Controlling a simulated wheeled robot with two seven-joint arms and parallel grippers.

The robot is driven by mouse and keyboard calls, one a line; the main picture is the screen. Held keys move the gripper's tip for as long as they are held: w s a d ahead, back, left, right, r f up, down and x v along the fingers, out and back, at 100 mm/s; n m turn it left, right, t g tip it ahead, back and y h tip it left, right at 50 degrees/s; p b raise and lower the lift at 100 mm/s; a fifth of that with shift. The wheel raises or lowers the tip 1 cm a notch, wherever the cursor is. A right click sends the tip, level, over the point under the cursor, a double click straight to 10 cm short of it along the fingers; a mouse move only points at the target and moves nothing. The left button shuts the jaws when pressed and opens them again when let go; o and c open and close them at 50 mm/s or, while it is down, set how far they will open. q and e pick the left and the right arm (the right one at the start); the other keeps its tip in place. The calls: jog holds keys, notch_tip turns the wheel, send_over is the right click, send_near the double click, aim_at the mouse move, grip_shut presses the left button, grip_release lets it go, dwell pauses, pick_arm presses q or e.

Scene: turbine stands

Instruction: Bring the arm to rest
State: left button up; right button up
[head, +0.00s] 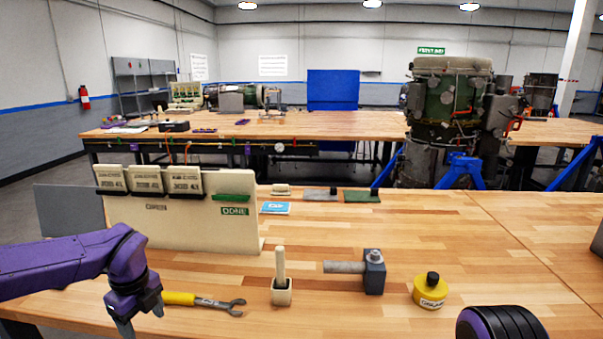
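My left arm comes in from the left, low over the table. Its gripper (141,317) points down near the table's front edge, with its two fingers apart and nothing seen between them. A wrench with a yellow handle (180,298) lies flat just right of the gripper; the handle's left end is at the fingers in the picture, and I cannot tell if they touch. Part of my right arm (502,325) shows as a black and purple rounded link at the bottom right; its gripper is out of view.
The wooden table (430,225) holds a board with cards (185,225), a wooden holder with a stick (281,290), a grey block with a rod (374,272) and a yellow pot (430,291). A turbine stand (450,105) stands behind. The table's middle right is clear.

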pick_arm(q)
jog(key=s+a+f+m+t+y+b, duration=0.1)
jog(key=s+f+m+t+y, duration=0.2)
jog(key=f+m, duration=0.75)
jog(key=s+f+m+t+y, duration=0.25)
jog(key=f+m, duration=0.35)
jog(key=m, duration=1)
jog(key=s+d+f+m+g+h, duration=0.1)
jog(key=s+f+m, duration=0.4)
jog(key=s, duration=0.3)
jog(key=s+d+f+m+g+h, duration=0.1)
jog(key=s+f+m, duration=0.4)
jog(key=s, duration=0.4)
jog(key=s+d+f+m+g+h+b, duration=0.1)
jog(key=s+d+f+m, duration=0.1)
jog(key=s+f+m, duration=0.3)
jog(key=s+m, duration=0.1)
jog(key=s, duration=0.2)
jog(key=shift+s, duration=0.3)
